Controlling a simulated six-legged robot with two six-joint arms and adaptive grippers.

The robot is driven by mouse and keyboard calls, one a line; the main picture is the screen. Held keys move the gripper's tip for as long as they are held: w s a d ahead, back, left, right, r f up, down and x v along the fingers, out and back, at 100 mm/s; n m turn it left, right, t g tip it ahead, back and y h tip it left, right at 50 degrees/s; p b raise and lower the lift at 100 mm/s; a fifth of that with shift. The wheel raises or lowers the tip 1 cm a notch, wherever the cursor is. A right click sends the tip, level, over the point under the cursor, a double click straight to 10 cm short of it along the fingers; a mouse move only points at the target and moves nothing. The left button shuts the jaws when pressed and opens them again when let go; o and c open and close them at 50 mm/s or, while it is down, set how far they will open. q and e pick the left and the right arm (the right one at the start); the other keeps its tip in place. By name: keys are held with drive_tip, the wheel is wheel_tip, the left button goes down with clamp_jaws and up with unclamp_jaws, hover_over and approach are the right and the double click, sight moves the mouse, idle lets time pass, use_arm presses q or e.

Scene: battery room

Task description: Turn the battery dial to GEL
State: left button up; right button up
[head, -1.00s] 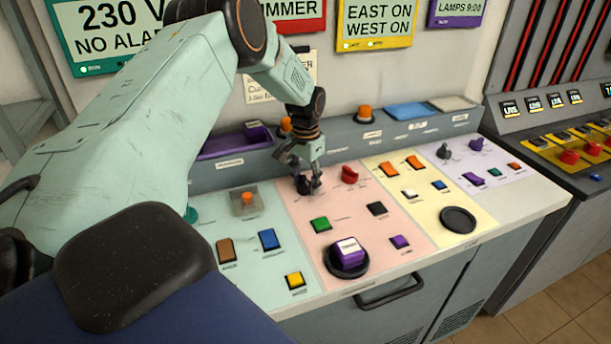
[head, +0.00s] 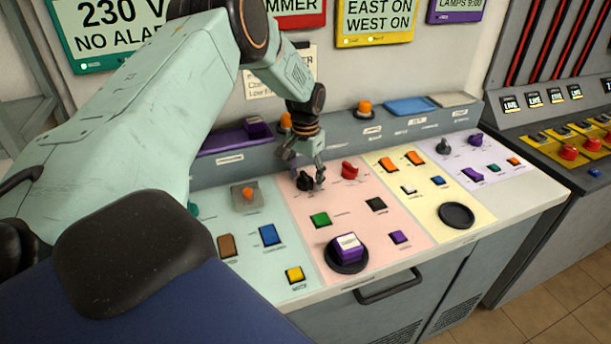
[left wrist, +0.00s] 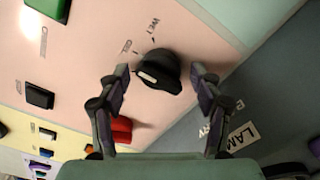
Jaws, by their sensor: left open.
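The battery dial is a black knob (head: 304,180) at the back of the pink panel section. In the left wrist view the dial (left wrist: 164,70) shows a white mark on its left side. Two small printed labels stand on the panel beyond it; the upper one seems to read WET, the other is too blurred to read surely. My left gripper (head: 309,176) is open at the dial, partly covering it in the head view. In the left wrist view its fingers (left wrist: 160,76) stand on either side of the dial, with gaps visible. My right gripper is not in view.
A red knob (head: 349,170) sits close to the right of the dial. Green (head: 320,219) and black (head: 376,204) switches lie in front. A purple block (head: 346,246) stands on a round black pad nearer the front edge. The raised grey ledge (head: 345,138) runs behind.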

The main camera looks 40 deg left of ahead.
sight(305, 175)
use_arm(q)
wheel_tip(305, 175, up, 12)
idle(0.5)
idle(0.4)
